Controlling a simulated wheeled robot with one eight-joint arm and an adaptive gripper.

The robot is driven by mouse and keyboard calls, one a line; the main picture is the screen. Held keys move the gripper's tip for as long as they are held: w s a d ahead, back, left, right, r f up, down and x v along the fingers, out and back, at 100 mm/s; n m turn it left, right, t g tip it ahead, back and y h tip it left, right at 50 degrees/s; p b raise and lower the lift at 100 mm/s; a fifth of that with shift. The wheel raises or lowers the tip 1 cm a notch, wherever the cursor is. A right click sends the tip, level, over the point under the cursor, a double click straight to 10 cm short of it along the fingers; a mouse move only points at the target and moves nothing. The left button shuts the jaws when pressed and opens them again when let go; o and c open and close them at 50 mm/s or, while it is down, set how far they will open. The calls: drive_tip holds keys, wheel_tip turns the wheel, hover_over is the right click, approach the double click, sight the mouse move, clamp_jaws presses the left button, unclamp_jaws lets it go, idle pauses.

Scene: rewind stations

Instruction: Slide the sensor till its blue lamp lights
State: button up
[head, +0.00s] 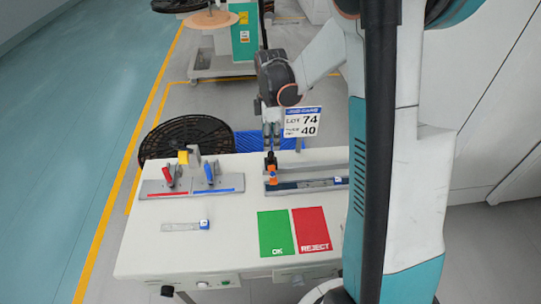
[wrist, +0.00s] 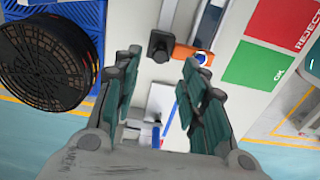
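The sensor looks like a small black block with an upright black post (head: 270,158) and an orange part (head: 272,178) at the left end of a dark rail (head: 305,184) on the bench. In the wrist view the black post (wrist: 160,45) and orange part (wrist: 183,55) show beyond and between my fingers. My gripper (head: 272,132) points down just above the post. It is open and empty in the wrist view (wrist: 161,60), its fingers apart on either side of the post. I cannot make out a lit blue lamp.
A grey fixture (head: 195,192) with red and blue handles stands left on the bench (head: 150,255). A small steel scale (head: 183,226) lies in front of it. Green OK (head: 276,233) and red REJECT (head: 311,228) mats lie at front.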

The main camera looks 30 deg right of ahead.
sight(271, 153)
wheel_tip(271, 153, down, 7)
drive_tip(key=shift+f+b, duration=0.2)
drive_tip(key=shift+b, duration=0.85)
clamp_jaws()
